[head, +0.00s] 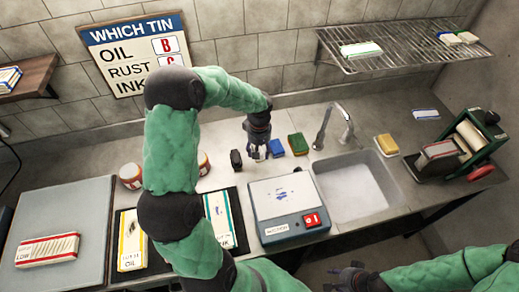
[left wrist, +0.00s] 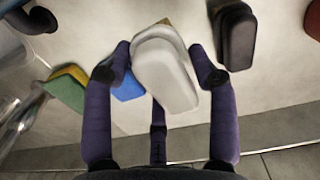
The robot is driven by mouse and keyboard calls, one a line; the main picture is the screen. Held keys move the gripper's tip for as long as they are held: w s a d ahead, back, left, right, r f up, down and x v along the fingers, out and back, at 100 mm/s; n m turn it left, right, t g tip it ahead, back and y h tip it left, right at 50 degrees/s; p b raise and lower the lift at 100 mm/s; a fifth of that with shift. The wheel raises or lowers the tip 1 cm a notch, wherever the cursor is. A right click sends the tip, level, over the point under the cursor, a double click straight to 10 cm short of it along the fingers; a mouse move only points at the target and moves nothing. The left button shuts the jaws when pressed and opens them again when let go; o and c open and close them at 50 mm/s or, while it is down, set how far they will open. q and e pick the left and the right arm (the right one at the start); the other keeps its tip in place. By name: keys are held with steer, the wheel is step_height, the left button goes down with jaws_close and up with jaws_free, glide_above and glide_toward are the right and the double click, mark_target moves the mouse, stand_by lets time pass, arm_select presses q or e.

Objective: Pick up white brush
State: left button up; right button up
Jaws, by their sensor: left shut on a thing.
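The white brush (left wrist: 168,70) is a pale rounded block in the left wrist view. It sits between the purple fingers of my left gripper (left wrist: 163,62), which is shut on it. In the head view my left gripper (head: 258,150) points down at the back of the counter, left of the blue block, and only a small pale part of the brush (head: 260,155) shows there. I cannot tell whether the brush is clear of the counter. My right gripper (head: 352,276) is low at the bottom of the head view, away from the brush; its fingers are too dark to read.
A black block (head: 236,160) stands left of the brush. A blue block (head: 275,147) and a green-and-yellow sponge (head: 298,144) lie to its right. The tap (head: 333,125) and sink (head: 352,192) are further right. A white-topped device (head: 284,230) stands in front.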

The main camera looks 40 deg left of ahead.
arm_select(q)
steer(key=s+r, duration=0.1)
steer(key=s+d+r, duration=0.2)
steer(key=shift+r, duration=0.4)
steer(key=s+d+r+p, duration=0.1)
steer(key=s+d+r, duration=0.2)
steer(key=s, duration=0.3)
steer(key=shift+s+d, duration=0.25)
steer(key=shift+d, duration=0.5)
steer(key=shift+r, duration=0.1)
